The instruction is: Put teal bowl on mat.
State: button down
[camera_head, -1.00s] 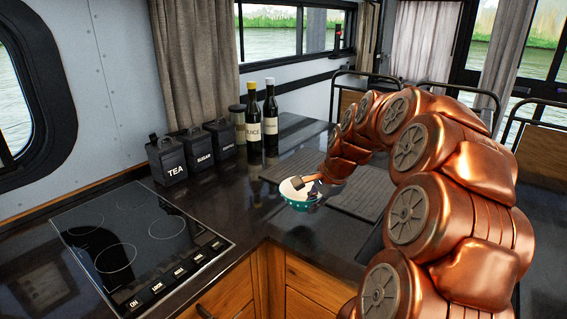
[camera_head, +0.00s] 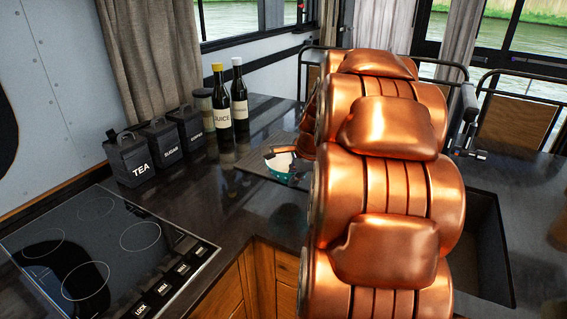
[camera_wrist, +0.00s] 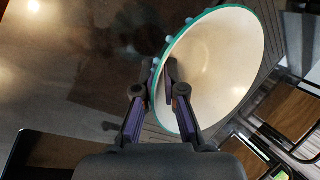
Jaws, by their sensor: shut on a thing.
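The teal bowl (camera_head: 281,167), teal outside and white inside, is in my gripper (camera_head: 272,153) near the counter's middle in the head view. The wrist view shows the bowl (camera_wrist: 222,62) tilted, its rim between the fingers of my gripper (camera_wrist: 168,85). The gripper is shut on the bowl's wall. A grey ribbed area (camera_head: 240,180), which may be the mat, lies behind and left of the bowl. My arm hides its right part. I cannot tell the bowl's exact height above the counter.
A cooktop (camera_head: 100,255) is at the front left. Black TEA (camera_head: 128,160), sugar (camera_head: 161,145) and coffee (camera_head: 187,130) canisters stand behind it. A sink (camera_head: 485,245) is right of my arm.

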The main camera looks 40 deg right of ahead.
jog(key=w+d+p, duration=0.1)
jog(key=w+d, duration=0.2)
jog(key=w, duration=0.1)
jog(key=w+d+f+p, duration=0.1)
jog(key=w+d, duration=0.2)
jog(key=w, duration=0.1)
jog(key=w+d+p, duration=0.1)
jog(key=w+d, duration=0.2)
jog(key=w, duration=0.1)
jog(key=shift+w+d+f, duration=0.1)
jog(key=shift+d+f, duration=0.05)
jog(key=shift+d, duration=0.1)
jog(key=shift+w+d+f+p, duration=0.1)
jog(key=shift+f+p, duration=0.05)
jog(key=shift+p, duration=0.15)
jog(key=shift+f+p, duration=0.45)
jog(key=shift+f, duration=1.2)
jog(key=shift+f, duration=0.15)
jog(key=c, duration=1.3)
grip_release()
jog(key=shift+o, duration=0.2)
jog(key=b+v, duration=0.2)
jog(key=v, duration=1)
